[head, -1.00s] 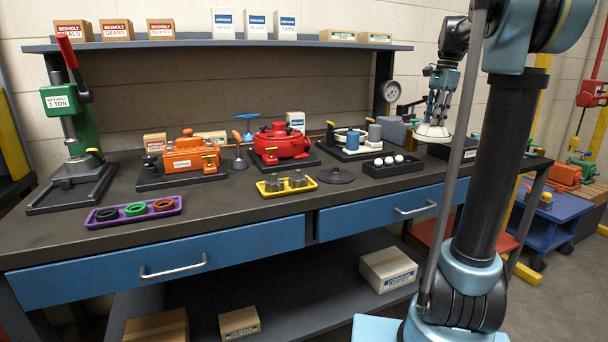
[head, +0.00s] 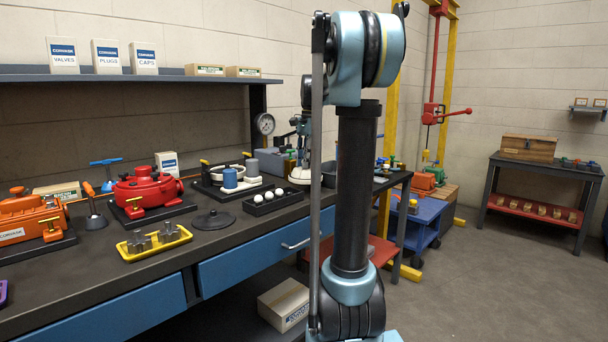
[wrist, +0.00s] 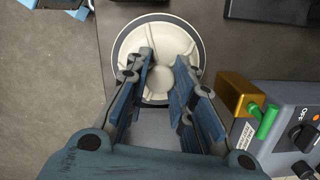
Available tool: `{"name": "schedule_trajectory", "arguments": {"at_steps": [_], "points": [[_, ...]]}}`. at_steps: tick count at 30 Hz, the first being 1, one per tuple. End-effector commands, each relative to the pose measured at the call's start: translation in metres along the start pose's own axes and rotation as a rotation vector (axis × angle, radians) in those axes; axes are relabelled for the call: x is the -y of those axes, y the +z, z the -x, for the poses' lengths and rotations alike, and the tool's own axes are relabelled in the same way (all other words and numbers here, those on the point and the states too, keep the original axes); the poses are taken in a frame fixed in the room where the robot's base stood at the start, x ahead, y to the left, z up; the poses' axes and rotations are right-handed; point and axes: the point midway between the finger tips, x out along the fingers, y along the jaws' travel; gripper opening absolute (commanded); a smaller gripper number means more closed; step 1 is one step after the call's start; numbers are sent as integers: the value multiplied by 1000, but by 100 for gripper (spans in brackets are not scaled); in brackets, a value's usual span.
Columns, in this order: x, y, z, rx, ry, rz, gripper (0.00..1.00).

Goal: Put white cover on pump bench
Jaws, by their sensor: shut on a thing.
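My gripper (head: 303,140) is shut on the white cover (head: 299,176), a round, ribbed disc. In the wrist view the cover (wrist: 128,62) lies beyond my fingers (wrist: 165,68), which close around its middle. The cover is above the dark workbench (head: 110,262), near its right end. A white-bodied pump (head: 250,182) with blue and grey cylinders stands on a black base to the left of the gripper. I cannot tell which bench is the pump bench. My arm column hides part of the bench's right end.
A grey control box (wrist: 297,122) with a brass block and green lever is close to my gripper. A black tray (head: 272,202) with white balls, a red pump (head: 148,190) and a dark lid (head: 213,220) stand further left. A blue cart (head: 412,228) is behind my arm.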

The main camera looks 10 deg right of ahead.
Motion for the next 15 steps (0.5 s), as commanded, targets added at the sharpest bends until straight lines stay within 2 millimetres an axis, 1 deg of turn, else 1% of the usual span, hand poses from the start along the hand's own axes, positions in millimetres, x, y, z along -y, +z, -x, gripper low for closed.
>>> {"name": "schedule_trajectory", "arguments": {"at_steps": [4, 9, 12, 15], "points": [[0, -1, -11, 0, 0, 0, 0], [0, -4, -34, 0, 0, 0, 0], [0, -4, -41, 0, 0, 0, 0], [0, -4, -41, 0, 0, 0, 0]]}}
